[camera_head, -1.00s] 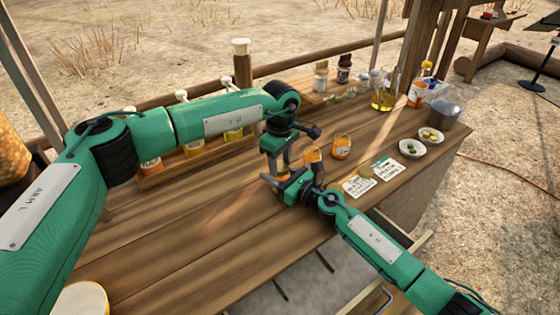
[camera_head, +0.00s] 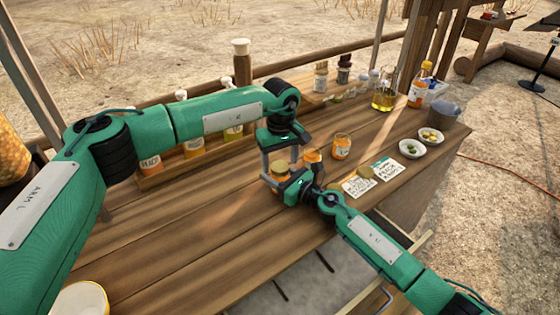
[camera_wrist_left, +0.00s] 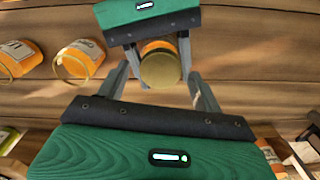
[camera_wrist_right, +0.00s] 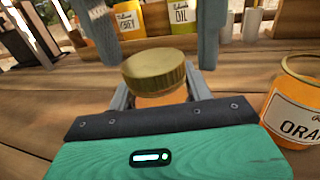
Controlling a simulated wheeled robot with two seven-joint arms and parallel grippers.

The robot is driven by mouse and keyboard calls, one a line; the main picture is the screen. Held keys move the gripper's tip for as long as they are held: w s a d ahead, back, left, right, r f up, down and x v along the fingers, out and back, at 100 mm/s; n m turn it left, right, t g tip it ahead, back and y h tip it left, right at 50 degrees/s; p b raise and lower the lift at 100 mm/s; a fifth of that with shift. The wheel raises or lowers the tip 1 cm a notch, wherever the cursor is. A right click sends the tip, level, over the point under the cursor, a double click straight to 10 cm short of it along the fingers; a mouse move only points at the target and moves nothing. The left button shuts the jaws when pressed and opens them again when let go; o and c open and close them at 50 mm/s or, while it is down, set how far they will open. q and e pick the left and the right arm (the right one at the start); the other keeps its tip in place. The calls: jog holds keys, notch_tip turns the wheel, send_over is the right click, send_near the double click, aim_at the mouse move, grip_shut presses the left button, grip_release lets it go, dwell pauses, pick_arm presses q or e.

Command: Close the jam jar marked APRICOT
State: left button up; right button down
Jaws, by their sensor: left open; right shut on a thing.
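My right gripper (camera_head: 291,186) is shut on an orange jar (camera_wrist_right: 160,99) standing upright at the table's middle. A gold lid (camera_wrist_right: 153,70) sits on the jar's mouth and looks about level; how tight it is cannot be told. The lid also shows in the left wrist view (camera_wrist_left: 160,69). The held jar's label is hidden. My left gripper (camera_head: 280,162) is open above the jar, pointing down, with one finger on each side of the lid; its fingers also show in the right wrist view (camera_wrist_right: 158,45).
An open jar with a label starting "ORA" (camera_wrist_right: 300,108) stands close beside the held jar. Another open jar (camera_head: 342,147) stands further right. A loose gold lid (camera_head: 366,172) lies by written cards (camera_head: 389,169).

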pick_arm(q)
jog(key=shift+r, duration=1.9)
jog(key=shift+c, duration=0.4)
jog(key=n, duration=0.3)
jog(key=r+n, duration=0.1)
jog(key=n, duration=0.5)
jog(key=r+n, duration=0.1)
jog(key=n, duration=0.5)
jog(key=r+n, duration=0.1)
jog(key=n, duration=0.2)
jog(key=shift+n, duration=0.3)
jog(key=n, duration=0.6)
jog(key=shift+r, duration=0.35)
jog(key=shift+f, duration=0.1)
